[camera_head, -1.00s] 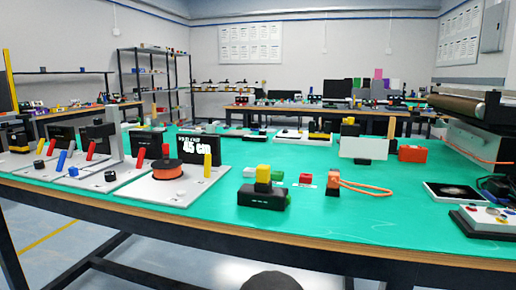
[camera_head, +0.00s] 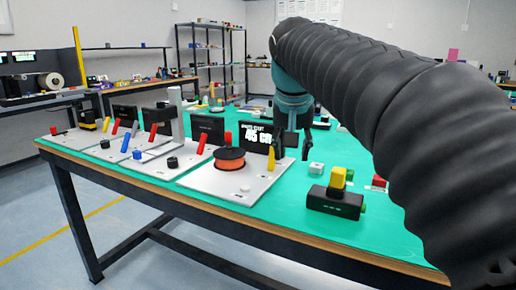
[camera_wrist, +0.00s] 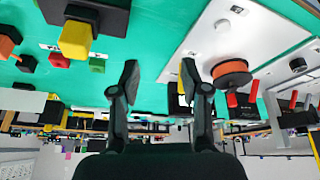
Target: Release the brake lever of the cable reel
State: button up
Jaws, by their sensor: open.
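I cannot tell by label which is the brake. My gripper (camera_head: 294,155) is open and empty, pointing down just right of the yellow lever. In the wrist view, the reel (camera_wrist: 231,75) is right of my gripper (camera_wrist: 160,72); the yellow lever (camera_wrist: 183,78) is partly hidden by the right finger.
A black display (camera_head: 258,137) reading 45 stands behind the reel. Other lever boards (camera_head: 140,150) stand to the left. Green tabletop between them is clear.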

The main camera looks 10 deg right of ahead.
jog(key=w+a+r+m, duration=0.15)
jog(key=w+r, duration=0.25)
jog(key=w, duration=0.4)
jog(key=m+g+h, duration=0.1)
jog(key=m, duration=0.2)
send_near(272, 159)
jog(key=w+f, duration=0.1)
jog(key=f, duration=0.1)
jog(key=w+d+f, duration=0.1)
jog(key=f, duration=0.1)
jog(key=w+d+f+b, duration=0.1)
jog(key=w+f, duration=0.1)
jog(key=shift+w+d+f, duration=0.1)
jog(key=shift+d+f, duration=0.1)
jog(key=shift+f, duration=0.1)
grip_shut()
